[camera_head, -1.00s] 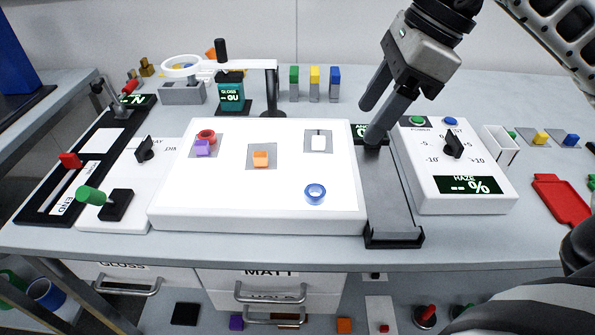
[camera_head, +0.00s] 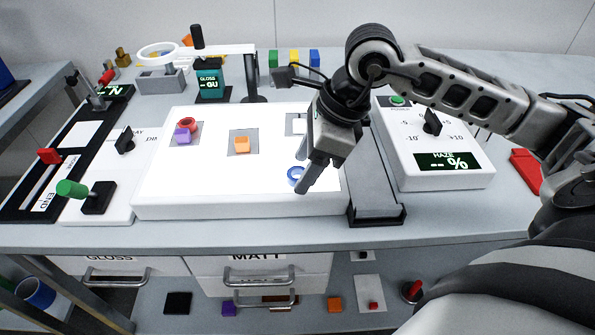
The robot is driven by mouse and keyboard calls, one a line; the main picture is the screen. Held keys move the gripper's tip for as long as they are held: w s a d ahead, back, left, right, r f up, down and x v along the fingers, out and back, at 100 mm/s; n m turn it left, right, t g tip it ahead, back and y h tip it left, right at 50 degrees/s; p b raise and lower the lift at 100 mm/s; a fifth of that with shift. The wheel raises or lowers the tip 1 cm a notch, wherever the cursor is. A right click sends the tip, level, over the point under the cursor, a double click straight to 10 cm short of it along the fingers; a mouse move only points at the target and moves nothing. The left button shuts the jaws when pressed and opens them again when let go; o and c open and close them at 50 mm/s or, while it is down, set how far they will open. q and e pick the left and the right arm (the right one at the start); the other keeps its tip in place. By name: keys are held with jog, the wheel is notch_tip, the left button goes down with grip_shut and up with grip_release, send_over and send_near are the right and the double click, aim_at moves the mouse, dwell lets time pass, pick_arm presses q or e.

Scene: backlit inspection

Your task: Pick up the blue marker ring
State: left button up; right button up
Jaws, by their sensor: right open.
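The blue marker ring (camera_head: 294,176) lies on the right front part of the white lit panel (camera_head: 170,205). My right gripper (camera_head: 303,178) is open, pointing down at the ring. Its fingers overlap the ring's right side in the picture and partly hide it. I cannot tell whether a finger touches the ring. My left gripper is not in view.
A haze meter (camera_head: 440,160) stands to the right. A magnifier stand (camera_head: 158,55) is behind.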

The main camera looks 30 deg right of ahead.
jog(key=shift+w+a+f, duration=0.1)
jog(key=shift+f, duration=0.25)
jog(key=c, duration=1.1)
jog(key=shift+o, duration=0.2)
jog(key=shift+r, duration=0.1)
